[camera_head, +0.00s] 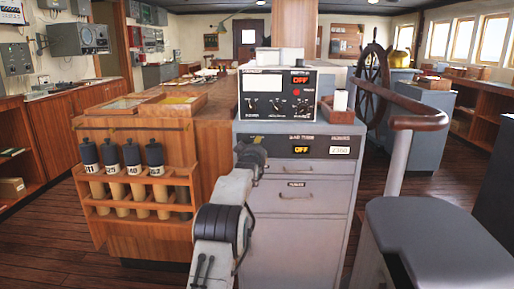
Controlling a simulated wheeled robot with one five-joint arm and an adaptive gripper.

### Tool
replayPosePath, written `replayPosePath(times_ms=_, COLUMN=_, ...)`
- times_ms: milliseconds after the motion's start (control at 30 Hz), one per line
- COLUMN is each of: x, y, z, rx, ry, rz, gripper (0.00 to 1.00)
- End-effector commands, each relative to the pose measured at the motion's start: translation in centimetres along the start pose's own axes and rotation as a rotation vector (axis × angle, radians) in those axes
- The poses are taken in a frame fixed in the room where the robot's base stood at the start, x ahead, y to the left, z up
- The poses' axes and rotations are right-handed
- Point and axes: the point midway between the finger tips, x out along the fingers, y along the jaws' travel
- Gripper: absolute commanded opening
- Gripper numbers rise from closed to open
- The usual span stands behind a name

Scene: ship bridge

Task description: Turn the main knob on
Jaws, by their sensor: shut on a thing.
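The grey cabinet (296,232) stands in the middle, with a dark control strip (318,147) across its top front. A lit yellow display on the strip reads OFF (301,150). My gripper (252,145) is at the left end of this strip, reached from below by my arm, and is shut on the main knob there. The knob itself is hidden behind my gripper, so I cannot see its angle.
A control box (278,94) with small knobs and an orange OFF display stands on the cabinet. A wooden rack (140,190) with several black-topped handles is at left. A grey seat (430,238) is at right, before a wooden ship's wheel (372,78).

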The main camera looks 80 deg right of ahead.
Motion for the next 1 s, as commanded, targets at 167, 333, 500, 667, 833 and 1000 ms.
replayPosePath(times_ms=167, x=0.04, y=-0.18, z=0.14, rx=0.006, ry=-0.003, rz=-0.003, gripper=0.0)
replayPosePath(times_ms=333, x=0.04, y=-0.21, z=0.14, rx=0.005, ry=-0.003, rz=-0.003, gripper=0.0)
replayPosePath(times_ms=500, x=0.03, y=-0.21, z=0.13, rx=0.004, ry=-0.002, rz=-0.003, gripper=0.41)
replayPosePath(times_ms=667, x=0.02, y=-0.15, z=0.06, rx=0.004, ry=-0.001, rz=-0.002, gripper=0.56)
replayPosePath(times_ms=833, x=0.01, y=-0.09, z=0.02, rx=0.004, ry=-0.001, rz=-0.001, gripper=0.59)
replayPosePath(times_ms=1000, x=-0.05, y=-0.07, z=-0.02, rx=0.004, ry=0.0, rz=-0.001, gripper=0.59)
